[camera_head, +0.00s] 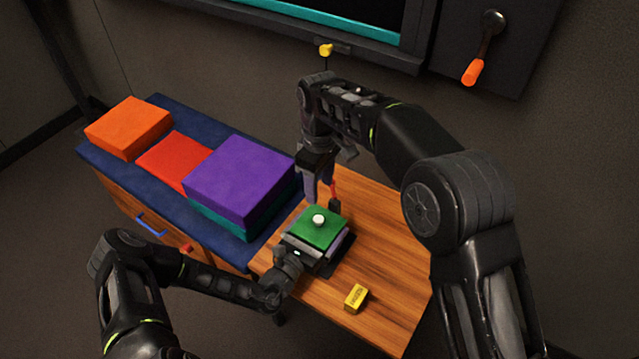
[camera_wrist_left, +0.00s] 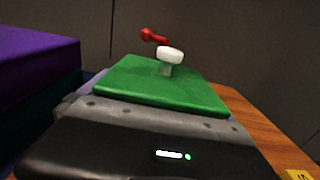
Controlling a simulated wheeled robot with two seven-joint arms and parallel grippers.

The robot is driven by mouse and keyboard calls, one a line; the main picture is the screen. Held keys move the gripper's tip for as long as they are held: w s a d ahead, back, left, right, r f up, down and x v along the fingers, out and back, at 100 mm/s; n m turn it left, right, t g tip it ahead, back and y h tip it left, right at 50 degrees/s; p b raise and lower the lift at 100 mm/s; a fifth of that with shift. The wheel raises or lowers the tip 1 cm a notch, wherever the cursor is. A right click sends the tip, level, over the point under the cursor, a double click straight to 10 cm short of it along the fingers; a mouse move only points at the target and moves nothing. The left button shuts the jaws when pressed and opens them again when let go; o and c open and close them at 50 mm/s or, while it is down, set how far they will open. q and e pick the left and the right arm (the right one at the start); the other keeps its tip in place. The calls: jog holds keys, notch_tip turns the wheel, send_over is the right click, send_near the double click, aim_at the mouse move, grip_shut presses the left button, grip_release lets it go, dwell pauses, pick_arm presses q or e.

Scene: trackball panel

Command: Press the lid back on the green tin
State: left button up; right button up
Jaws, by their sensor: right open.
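The green lid (camera_head: 327,239) with a white knob (camera_head: 319,220) lies flat and level on top of the tin near the table's left side. The lid fills the middle of the left wrist view (camera_wrist_left: 160,85), with its white knob (camera_wrist_left: 170,54) upright. The tin's body is mostly hidden under the lid and by my left gripper. My left gripper (camera_head: 318,250) comes from the front left, its fingers along the tin's sides, shut on the tin below the lid. My right gripper (camera_head: 319,188) is open and empty, pointing down just behind the lid and above it.
A yellow block (camera_head: 356,297) lies on the wooden table (camera_head: 385,250) in front. Purple (camera_head: 240,178), red (camera_head: 172,160) and orange (camera_head: 128,127) blocks sit on the blue mat at left. A panel with an orange-handled lever (camera_head: 473,72) is behind.

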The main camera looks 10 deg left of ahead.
pick_arm(q)
jog(key=shift+s, duration=0.1)
jog(key=shift+v, duration=3.85)
jog(key=shift+s+a, duration=0.1)
